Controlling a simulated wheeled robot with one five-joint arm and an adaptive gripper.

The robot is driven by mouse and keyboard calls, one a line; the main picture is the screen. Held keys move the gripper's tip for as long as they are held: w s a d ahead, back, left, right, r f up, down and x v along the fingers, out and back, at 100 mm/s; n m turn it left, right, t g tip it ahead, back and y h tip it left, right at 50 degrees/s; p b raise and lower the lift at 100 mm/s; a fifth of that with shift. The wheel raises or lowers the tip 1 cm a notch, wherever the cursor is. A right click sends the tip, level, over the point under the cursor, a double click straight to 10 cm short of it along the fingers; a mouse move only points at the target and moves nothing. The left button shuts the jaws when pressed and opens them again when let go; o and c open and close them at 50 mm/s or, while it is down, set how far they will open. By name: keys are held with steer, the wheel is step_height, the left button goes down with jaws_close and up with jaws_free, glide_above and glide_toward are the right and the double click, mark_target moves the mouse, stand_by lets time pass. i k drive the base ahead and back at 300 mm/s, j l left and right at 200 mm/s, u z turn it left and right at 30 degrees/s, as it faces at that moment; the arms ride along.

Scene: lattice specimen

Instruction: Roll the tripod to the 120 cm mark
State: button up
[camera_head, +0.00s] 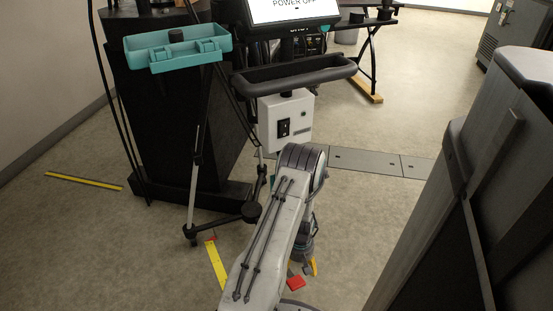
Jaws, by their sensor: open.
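The tripod is dark and thin-legged, with a silver leg section (194,175) and a black foot or caster low at left centre. A teal tray (160,53) shows above that leg; I cannot tell exactly how they join. A yellow strip (216,264) with a red patch at its far end lies on the floor just in front of the tripod's foot. No 120 cm label is readable. My gripper (302,268) is low in the middle, partly hidden behind my pale arm. It is open, apart from the tripod's visible foot. A red piece (296,282) shows beside it.
A black handle (295,75), a screen reading "POWER OFF" (293,9) and a white switch box (286,122) stand behind my arm. A dark cabinet (165,120) is behind the tripod. Another yellow strip (84,181) lies at left. Grey housing (470,190) fills the right side.

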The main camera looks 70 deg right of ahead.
mark_target(268, 104)
steer(key=z, duration=2.1)
